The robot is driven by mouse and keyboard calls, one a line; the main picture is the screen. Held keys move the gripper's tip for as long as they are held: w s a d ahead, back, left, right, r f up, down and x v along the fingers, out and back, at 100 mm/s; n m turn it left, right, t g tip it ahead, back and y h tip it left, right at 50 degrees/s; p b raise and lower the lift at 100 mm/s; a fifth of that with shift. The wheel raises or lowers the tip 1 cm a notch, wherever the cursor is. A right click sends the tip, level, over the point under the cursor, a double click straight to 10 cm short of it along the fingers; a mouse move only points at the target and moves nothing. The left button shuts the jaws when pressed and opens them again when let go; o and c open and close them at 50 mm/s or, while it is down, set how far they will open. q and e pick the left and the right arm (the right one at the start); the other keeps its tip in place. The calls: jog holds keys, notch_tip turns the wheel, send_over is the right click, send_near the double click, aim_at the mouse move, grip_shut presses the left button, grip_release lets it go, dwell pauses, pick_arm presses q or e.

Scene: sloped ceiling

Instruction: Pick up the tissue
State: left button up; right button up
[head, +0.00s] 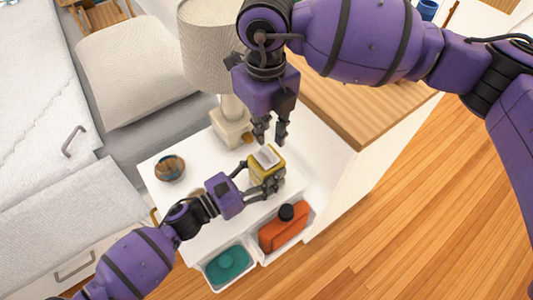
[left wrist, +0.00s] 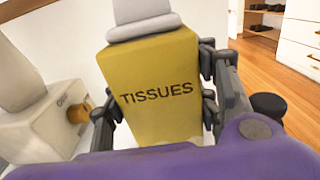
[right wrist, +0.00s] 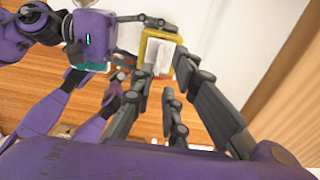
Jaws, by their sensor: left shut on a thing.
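A yellow tissue box (head: 265,170) with a white tissue (head: 267,156) sticking out of its top is at the nightstand's right side. My left gripper (head: 258,179) is shut on the box, with one finger on each side. The left wrist view shows the box (left wrist: 158,100) marked "TISSUES" between the fingers, with the tissue (left wrist: 138,14) cut off by the top edge. My right gripper (head: 270,138) points down just above the box, open and empty. The right wrist view shows the tissue (right wrist: 158,54) beyond its fingertips. I cannot tell whether the box touches the nightstand.
The white nightstand (head: 165,200) bears a lamp (head: 232,122) close behind the box and a round brown-blue object (head: 170,168) at left. Bins at the front hold a red bottle (head: 284,232) and a teal item (head: 228,264). A wooden-topped cabinet (head: 350,105) stands at right, the bed at left.

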aim_at(266, 146)
jog(key=f, duration=0.6)
jog(key=shift+s+f, duration=0.2)
jog(key=shift+f, duration=0.05)
grip_shut()
jog(key=shift+r, duration=0.15)
notch_tip(266, 146, up, 10)
jog(key=shift+f, duration=0.1)
dwell(0.3)
pick_arm(q)
jog(key=o, duration=1.3)
